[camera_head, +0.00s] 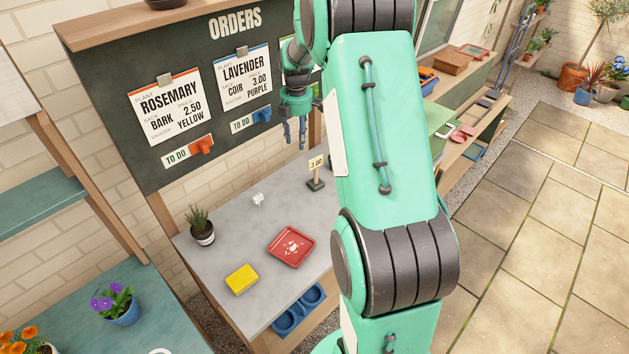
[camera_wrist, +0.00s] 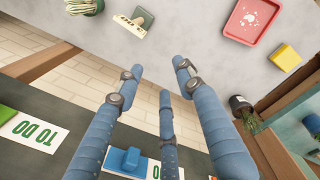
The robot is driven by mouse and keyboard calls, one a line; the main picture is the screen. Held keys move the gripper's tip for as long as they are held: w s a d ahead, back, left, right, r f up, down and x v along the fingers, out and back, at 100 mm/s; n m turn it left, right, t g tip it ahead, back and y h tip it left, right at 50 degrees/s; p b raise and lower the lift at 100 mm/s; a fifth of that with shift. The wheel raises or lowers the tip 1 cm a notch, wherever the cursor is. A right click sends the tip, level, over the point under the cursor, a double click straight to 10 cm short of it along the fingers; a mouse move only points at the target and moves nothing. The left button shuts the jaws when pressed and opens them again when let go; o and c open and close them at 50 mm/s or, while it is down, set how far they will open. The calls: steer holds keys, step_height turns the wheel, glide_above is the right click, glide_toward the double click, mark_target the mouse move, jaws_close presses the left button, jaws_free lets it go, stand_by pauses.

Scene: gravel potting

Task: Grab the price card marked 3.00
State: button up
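The card is clear of the fingertips.
A red tray (camera_head: 274,250), a yellow block (camera_head: 240,279), a small white thing (camera_head: 258,199) and a potted plant (camera_head: 201,226) are on the bench. The order board (camera_head: 100,60) with blue (camera_head: 262,115) and orange clips rises behind. Bench top between these things is bare.

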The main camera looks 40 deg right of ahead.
mark_target(316, 165)
steer(key=d+f, duration=0.3)
steer(key=d+f+n, duration=0.1)
steer(key=d+f, duration=0.2)
steer(key=d+f+n, duration=0.1)
steer(key=d+f, duration=0.2)
steer(key=f, duration=0.1)
steer(key=shift+s+f+g, duration=0.1)
steer(key=shift+g, duration=0.2)
steer(key=shift+f, duration=0.1)
steer(key=shift+f+b, duration=0.8)
steer(key=shift+f, duration=3.4)
steer(key=shift+s+a+f+b, duration=0.15)
steer(key=shift+f+b, duration=0.55)
steer(key=shift+f, duration=1.9)
steer(key=shift+c, duration=0.3)
jaws_close()
